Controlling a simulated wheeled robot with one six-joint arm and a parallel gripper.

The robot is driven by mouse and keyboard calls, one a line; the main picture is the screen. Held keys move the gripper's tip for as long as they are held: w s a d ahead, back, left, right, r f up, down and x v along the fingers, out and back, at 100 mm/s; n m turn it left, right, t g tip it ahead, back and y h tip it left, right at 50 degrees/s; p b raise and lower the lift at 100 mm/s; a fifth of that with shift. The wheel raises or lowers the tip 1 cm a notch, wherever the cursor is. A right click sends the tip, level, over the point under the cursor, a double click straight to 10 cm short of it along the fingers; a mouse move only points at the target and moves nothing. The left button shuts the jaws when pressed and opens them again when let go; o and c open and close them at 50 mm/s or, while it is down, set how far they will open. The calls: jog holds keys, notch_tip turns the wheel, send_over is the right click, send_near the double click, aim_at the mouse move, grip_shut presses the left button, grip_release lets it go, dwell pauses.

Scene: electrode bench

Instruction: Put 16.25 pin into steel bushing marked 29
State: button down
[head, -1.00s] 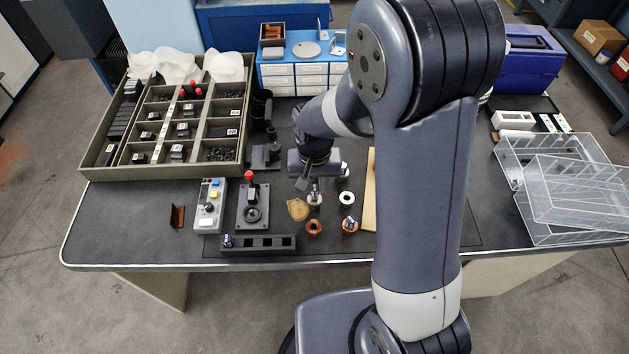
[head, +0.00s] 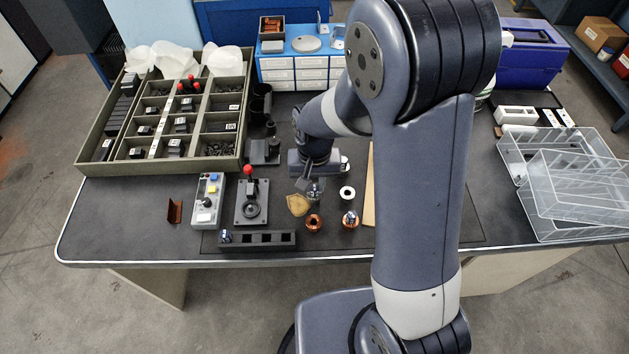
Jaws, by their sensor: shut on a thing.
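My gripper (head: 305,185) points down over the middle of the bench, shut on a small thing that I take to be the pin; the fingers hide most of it. Just right of and below the fingertips is a small silvery bushing (head: 316,192), partly covered. I cannot tell whether the held pin touches it. A white ring (head: 347,193) lies to its right. No numbers are readable.
A black rack (head: 270,241) with a pin at its left end lies at the front. A lever press (head: 252,205), a control box (head: 208,200) and a tan pad (head: 298,205) are left of the bushings. A large sectioned tray stands back left; clear bins stand right.

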jog(key=c, duration=1.2)
grip_release()
jog(key=shift+c, duration=0.2)
notch_tip(320, 180, up, 11)
jog(key=shift+f, duration=0.1)
notch_tip(320, 180, down, 11)
jog(key=shift+r, duration=0.1)
jog(key=shift+r+p, duration=0.3)
jog(key=shift+r, duration=0.1)
